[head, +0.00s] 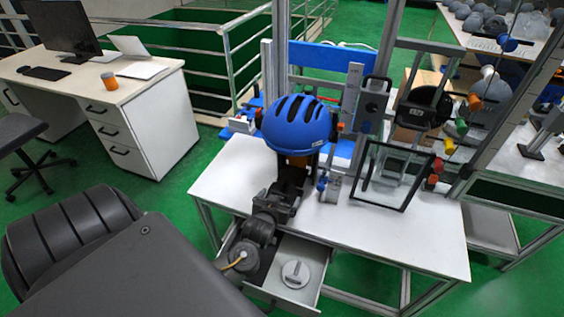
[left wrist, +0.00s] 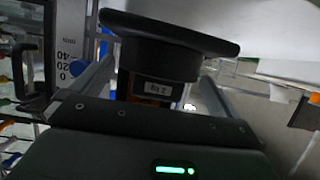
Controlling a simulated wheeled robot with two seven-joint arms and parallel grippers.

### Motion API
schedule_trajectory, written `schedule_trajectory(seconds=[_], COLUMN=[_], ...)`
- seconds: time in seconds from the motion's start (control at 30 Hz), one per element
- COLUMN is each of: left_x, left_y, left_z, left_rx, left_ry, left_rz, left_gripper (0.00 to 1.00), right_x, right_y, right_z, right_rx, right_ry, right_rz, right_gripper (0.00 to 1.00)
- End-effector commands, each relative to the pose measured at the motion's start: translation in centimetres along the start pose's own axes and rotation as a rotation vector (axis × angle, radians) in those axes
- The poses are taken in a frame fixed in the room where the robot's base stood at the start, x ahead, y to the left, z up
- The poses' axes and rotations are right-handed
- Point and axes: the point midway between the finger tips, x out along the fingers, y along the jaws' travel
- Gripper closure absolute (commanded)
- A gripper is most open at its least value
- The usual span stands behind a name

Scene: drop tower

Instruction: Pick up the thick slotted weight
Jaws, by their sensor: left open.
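A pale grey round weight with a slot-like bar across its top (head: 295,273) lies flat in an open white drawer (head: 310,255) below the table; I cannot judge its thickness. My left gripper (head: 297,168) is well above and beyond it, under the blue helmet (head: 297,123). Its fingertips are mostly hidden there. In the left wrist view, the open fingers (left wrist: 160,80) stand either side of a dark and orange neck (left wrist: 158,88) with a small label. A wide black disc (left wrist: 168,32) shows above the neck. I cannot tell whether the fingers touch it. My right gripper is not in view.
My left arm crosses the drawer's left side and hides part of it. A clear framed panel (head: 393,175) stands on the white table (head: 430,235). A metal frame, ruler and black round part (head: 425,104) rise behind. The table's front right is clear.

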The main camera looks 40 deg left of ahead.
Motion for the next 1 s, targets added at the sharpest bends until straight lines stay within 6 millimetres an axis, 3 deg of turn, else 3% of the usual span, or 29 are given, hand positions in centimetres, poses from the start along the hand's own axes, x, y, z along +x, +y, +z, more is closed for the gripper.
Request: schedule_trajectory(seconds=[0.2,0.5,1.0], left_x=[2.9,3.3,3.3], left_y=[0.0,0.1,0.1], left_z=[-0.1,0.0,0.0], left_rx=[0.002,0.000,0.001], left_ry=[0.000,-0.001,-0.001], left_rz=[0.000,0.002,0.002], left_gripper=[0.00,0.00,0.65], right_x=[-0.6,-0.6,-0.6], right_y=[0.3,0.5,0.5], right_z=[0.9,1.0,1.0], right_rx=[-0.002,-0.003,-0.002], right_ry=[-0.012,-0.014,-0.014], right_rz=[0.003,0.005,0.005], right_gripper=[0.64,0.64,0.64])
